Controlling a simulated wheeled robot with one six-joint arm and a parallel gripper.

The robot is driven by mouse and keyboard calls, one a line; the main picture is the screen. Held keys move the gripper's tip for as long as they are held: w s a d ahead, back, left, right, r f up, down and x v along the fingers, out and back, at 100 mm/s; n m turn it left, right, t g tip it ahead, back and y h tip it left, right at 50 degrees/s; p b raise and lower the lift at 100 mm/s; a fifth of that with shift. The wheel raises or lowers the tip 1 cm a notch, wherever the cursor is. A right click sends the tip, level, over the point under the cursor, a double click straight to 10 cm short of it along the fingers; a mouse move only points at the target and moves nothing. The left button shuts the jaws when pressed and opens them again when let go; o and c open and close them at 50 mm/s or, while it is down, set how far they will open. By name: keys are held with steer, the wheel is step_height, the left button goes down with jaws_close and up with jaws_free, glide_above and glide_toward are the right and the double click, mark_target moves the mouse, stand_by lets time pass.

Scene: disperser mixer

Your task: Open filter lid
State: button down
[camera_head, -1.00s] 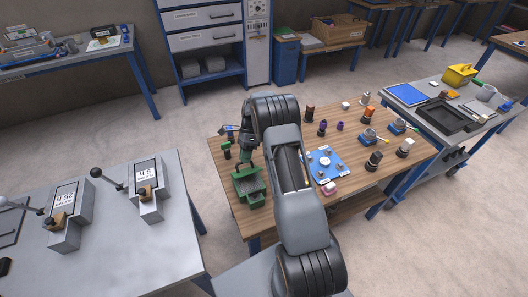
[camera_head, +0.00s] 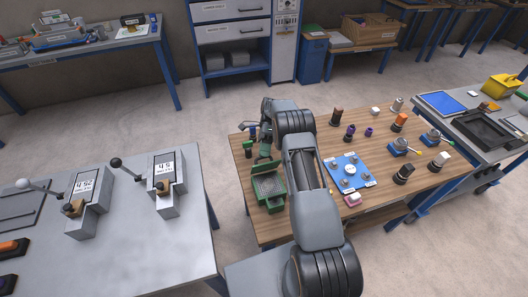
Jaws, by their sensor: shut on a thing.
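A green filter box (camera_head: 284,201) stands at the left end of the wooden bench. Its inside shows a grey mesh. The green filter lid (camera_head: 263,152) stands raised at the box's far edge, partly hidden by my arm. My gripper (camera_head: 264,138) is at the far side of the box, at the lid, and is shut on it. The fingertips are small and partly covered by the arm, so the exact grip point is hard to see.
The wooden bench (camera_head: 318,200) also holds a blue plate (camera_head: 345,183), a pink-based piece (camera_head: 352,199), and several small bottles and tools to the right. A grey table (camera_head: 120,245) with two lever devices stands at left. Bare floor lies between them.

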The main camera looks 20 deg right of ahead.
steer(key=c, duration=1.2)
jaws_free()
steer(key=shift+o, duration=0.2)
steer(key=s+a+r+b, duration=0.1)
steer(key=s+r+b, duration=0.2)
steer(key=s+r, duration=1)
steer(key=shift+s+b, duration=0.4)
steer(key=shift+s, duration=0.1)
steer(key=shift+a, duration=0.1)
